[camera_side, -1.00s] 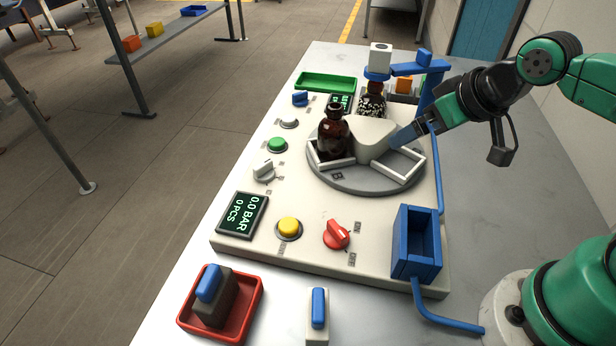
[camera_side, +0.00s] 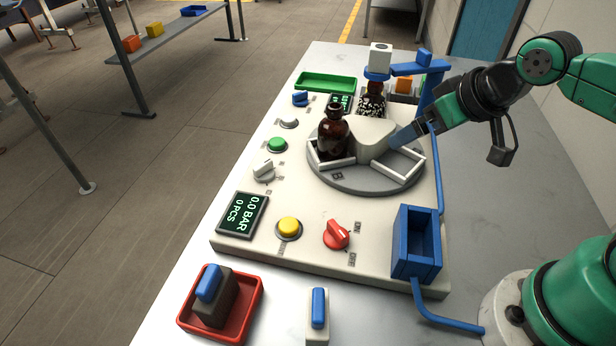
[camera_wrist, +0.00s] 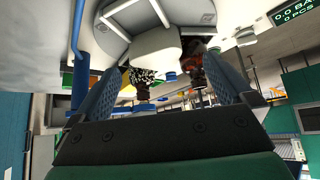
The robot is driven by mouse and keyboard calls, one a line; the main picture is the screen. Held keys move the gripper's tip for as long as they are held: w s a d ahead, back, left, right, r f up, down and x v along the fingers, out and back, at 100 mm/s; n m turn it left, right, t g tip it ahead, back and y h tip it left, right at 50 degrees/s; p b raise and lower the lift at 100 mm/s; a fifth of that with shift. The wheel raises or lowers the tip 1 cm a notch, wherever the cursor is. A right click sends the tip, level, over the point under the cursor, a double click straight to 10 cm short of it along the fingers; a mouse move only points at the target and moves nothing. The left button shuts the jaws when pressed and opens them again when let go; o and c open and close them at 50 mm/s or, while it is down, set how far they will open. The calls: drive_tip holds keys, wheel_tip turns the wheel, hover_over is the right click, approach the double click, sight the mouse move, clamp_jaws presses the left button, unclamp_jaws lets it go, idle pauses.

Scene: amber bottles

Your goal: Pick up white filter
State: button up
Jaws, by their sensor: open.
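The white filter, which I take to be the small white block with a blue handle (camera_side: 318,315), stands upright at the front edge of the table in the side view. A dark block with a similar blue handle (camera_side: 208,289) stands in a red tray (camera_side: 250,313) to its left. My gripper (camera_side: 398,139) is far behind the white block, beside the white hub on the turntable. In the wrist view, my gripper (camera_wrist: 160,88) has its two blue fingers wide apart with nothing held. The white block does not show there.
A brown bottle (camera_side: 332,135) stands on the grey turntable (camera_side: 365,180). A blue open box (camera_side: 416,250) and blue pipe (camera_side: 445,320) are to the white block's right. A red knob (camera_side: 337,235) and yellow button (camera_side: 288,228) are behind it. A blue post (camera_side: 429,92) stands near my arm.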

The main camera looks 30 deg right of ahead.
sight(318, 305)
drive_tip(key=c, duration=0.4)
drive_tip(key=shift+c, duration=0.2)
drive_tip(key=s+a+f+m+g, duration=0.2)
drive_tip(key=s+a, duration=0.1)
drive_tip(key=a, duration=0.4)
drive_tip(key=s+a+f+m+g, duration=0.2)
drive_tip(key=s+a, duration=0.1)
drive_tip(key=a, duration=0.5)
drive_tip(key=s+a+f+m+g, duration=0.2)
drive_tip(key=s+a+g, duration=0.1)
drive_tip(key=a, duration=0.4)
drive_tip(key=shift+a+f, duration=0.15)
drive_tip(key=shift+a, duration=0.1)
drive_tip(key=shift+s+a+f+m, duration=0.15)
drive_tip(key=shift+s+f+m, duration=0.05)
drive_tip(key=shift+m, duration=0.1)
drive_tip(key=shift+f, duration=2.7)
